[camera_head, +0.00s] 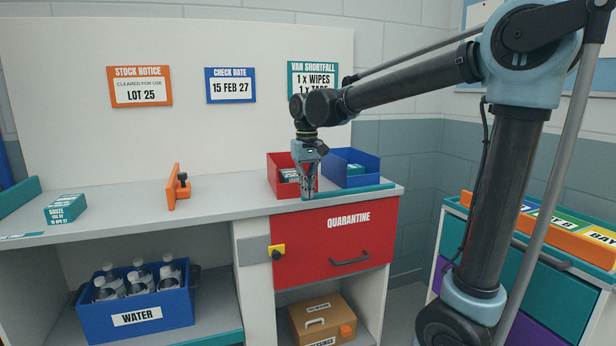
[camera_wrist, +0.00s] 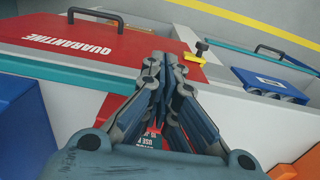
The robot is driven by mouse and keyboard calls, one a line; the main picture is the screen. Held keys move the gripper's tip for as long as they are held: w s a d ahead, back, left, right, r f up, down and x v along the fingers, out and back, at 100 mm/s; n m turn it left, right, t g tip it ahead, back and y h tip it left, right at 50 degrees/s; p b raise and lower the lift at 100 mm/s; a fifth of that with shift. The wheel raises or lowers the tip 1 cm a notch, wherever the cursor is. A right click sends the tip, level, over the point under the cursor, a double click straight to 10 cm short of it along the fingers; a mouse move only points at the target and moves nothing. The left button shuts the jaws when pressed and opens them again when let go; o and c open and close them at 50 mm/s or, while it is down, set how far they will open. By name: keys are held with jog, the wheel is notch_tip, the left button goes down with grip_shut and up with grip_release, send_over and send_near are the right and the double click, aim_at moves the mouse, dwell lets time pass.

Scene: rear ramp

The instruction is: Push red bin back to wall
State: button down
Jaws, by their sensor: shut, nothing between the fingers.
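The red bin (camera_head: 274,178) stands on the grey counter (camera_head: 235,204), toward its right end, with packets inside. Part of its red side also shows in the wrist view (camera_wrist: 112,108), beside my fingers. My gripper (camera_head: 307,195) points down, shut and empty, its fingers overlapping the bin's front right part in the head view. The fingertips appear low, near the bin's front wall; I cannot tell whether they touch it. The white back wall panel (camera_head: 230,130) rises behind the bin.
A blue bin (camera_head: 361,179) stands close on the red bin's right. A teal strip (camera_head: 350,192) edges the counter in front. Left on the counter are an orange bracket (camera_head: 173,188) and a teal box (camera_head: 65,208). The red quarantine drawer (camera_head: 310,240) is below.

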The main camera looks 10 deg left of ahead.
aim_at(288, 172)
jog(key=shift+w+a+f, duration=0.1)
jog(key=shift+w+a, duration=0.45)
jog(key=shift+w, duration=0.3)
jog(key=shift+w+a, duration=0.5)
jog(key=shift+w, duration=0.35)
jog(key=w+a, duration=0.3)
jog(key=w, duration=0.1)
jog(key=w+a, duration=0.2)
jog(key=w, duration=0.3)
jog(key=w+a, duration=0.3)
jog(key=w, duration=0.2)
jog(key=shift+a, duration=0.3)
jog(key=shift+s+d, duration=0.1)
